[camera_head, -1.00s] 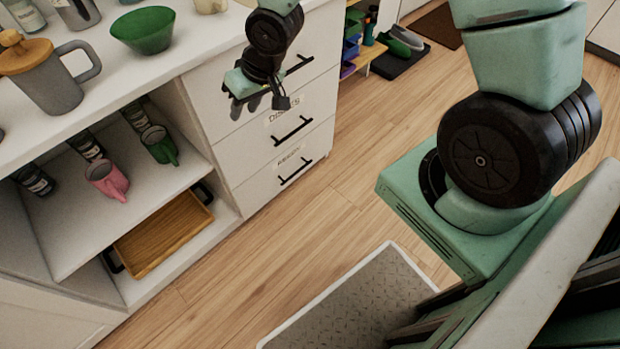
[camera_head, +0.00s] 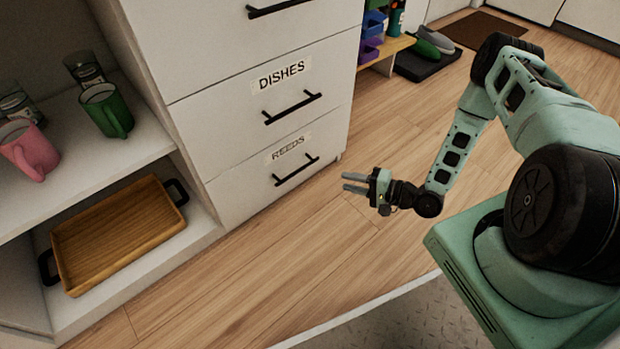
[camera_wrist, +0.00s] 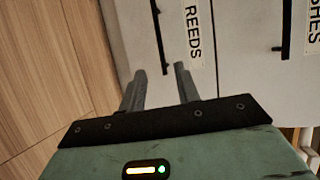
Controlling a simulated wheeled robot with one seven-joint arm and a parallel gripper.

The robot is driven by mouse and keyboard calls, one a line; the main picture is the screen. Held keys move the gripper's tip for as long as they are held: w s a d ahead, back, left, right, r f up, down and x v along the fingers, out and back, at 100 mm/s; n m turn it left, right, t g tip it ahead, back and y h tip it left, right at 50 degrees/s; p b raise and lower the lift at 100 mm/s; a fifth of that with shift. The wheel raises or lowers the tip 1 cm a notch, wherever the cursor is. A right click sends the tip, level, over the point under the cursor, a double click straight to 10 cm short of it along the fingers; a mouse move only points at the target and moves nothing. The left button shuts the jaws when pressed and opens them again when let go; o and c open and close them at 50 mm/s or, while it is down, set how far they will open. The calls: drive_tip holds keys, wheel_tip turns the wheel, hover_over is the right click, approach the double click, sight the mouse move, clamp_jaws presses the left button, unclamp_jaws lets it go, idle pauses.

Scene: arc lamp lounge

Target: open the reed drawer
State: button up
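The reed drawer (camera_head: 262,178) is the lowest white drawer of the cabinet, with a label reading REEDS and a black bar handle (camera_head: 297,171). It is shut. My gripper (camera_head: 345,182) is to the right of the handle, apart from it, with its fingers pointing left toward the drawer front. In the wrist view the two grey fingers (camera_wrist: 160,84) are spread with a gap between them and nothing in it. The handle (camera_wrist: 160,42) shows beyond the fingertips, and the REEDS label (camera_wrist: 193,34) is to its right.
The DISHES drawer (camera_head: 225,120) with its own bar handle is above and is shut. An open shelf to the left holds a wooden tray (camera_head: 120,238), a pink mug (camera_head: 30,150) and a green mug (camera_head: 108,110). The wooden floor (camera_head: 270,265) before the drawers is clear.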

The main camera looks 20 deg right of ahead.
sight(299, 171)
drive_tip(key=shift+b+x, duration=3.6)
drive_tip(key=shift+x, duration=4.9)
drive_tip(key=shift+f, duration=0.1)
drive_tip(key=shift+c, duration=0.3)
clamp_jaws()
